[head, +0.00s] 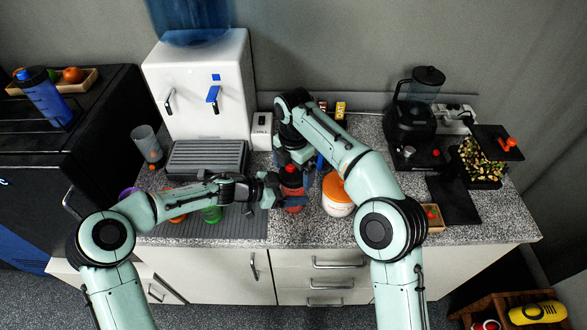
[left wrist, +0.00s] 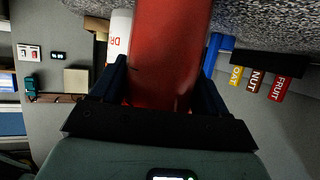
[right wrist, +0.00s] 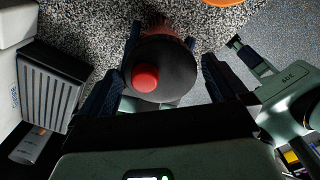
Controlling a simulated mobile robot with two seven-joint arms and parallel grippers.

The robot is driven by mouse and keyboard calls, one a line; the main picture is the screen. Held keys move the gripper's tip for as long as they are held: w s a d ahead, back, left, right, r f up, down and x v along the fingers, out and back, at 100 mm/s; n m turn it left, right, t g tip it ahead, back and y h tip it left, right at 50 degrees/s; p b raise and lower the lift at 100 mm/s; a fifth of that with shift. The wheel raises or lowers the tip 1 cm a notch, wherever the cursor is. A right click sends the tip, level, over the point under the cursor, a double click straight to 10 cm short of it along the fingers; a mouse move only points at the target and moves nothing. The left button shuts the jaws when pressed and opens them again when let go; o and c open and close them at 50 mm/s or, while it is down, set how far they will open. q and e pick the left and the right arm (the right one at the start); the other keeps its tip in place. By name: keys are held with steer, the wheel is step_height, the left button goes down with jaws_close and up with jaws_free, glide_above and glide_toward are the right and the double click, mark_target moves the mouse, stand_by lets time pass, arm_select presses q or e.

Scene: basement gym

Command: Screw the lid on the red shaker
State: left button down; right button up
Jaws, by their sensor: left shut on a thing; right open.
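The red shaker (head: 292,200) stands upright on the counter, with a black lid (head: 291,179) with a red cap on its top. My left gripper (head: 272,190) is shut around the shaker's body from the left; the red body (left wrist: 170,50) fills the space between the fingers in the left wrist view. My right gripper (head: 298,166) is open above the shaker, pointing down. In the right wrist view the lid (right wrist: 170,75) lies between its fingers, nearer the left finger, with a gap at the right finger. Whether the lid is tight cannot be seen.
A white tub with an orange lid (head: 335,190) stands close right of the shaker. A water dispenser (head: 200,90) and its grey drip tray (head: 207,157) are behind to the left. A blender (head: 412,115) and dark tray (head: 453,200) are at the right. Counter (head: 300,228) in front is clear.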

steer(key=c, duration=1)
steer(key=m, duration=0.6)
steer(key=shift+m, duration=0.3)
steer(key=shift+c, duration=0.3)
steer(key=m, duration=0.7)
steer(key=o, duration=1.1)
steer(key=shift+c, duration=0.2)
steer(key=shift+r, duration=2.25)
